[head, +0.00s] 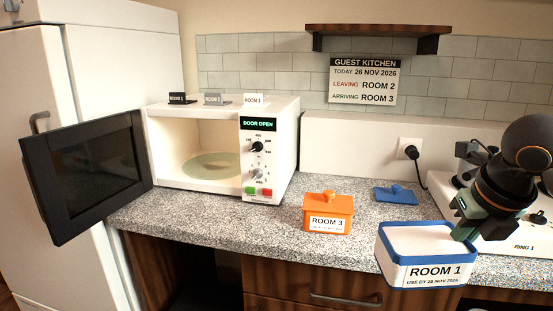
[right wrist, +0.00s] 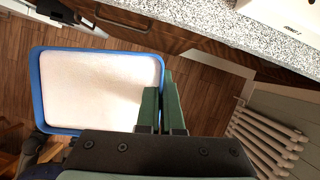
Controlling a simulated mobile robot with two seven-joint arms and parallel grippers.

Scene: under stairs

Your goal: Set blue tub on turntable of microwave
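The blue tub (head: 428,258) is white with a blue rim and a "ROOM 1" label. It is lidless and held roughly level in front of the counter's edge; it also shows in the right wrist view (right wrist: 100,88) with pale contents. My right gripper (head: 466,228) is shut on the tub's right wall, one green finger inside and one outside, as the right wrist view (right wrist: 161,105) shows. The microwave (head: 272,160) stands open on the counter, its display reading "DOOR OPEN". Its turntable (head: 212,165) looks empty. My left gripper is not in view.
The microwave's dark door (head: 88,165) swings out to the left by a white fridge (head: 95,60). An orange "ROOM 3" tub (head: 328,210) and a blue lid (head: 396,195) lie on the counter (head: 200,222). A hob (head: 515,240) is at right. A sign (head: 363,81) hangs behind.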

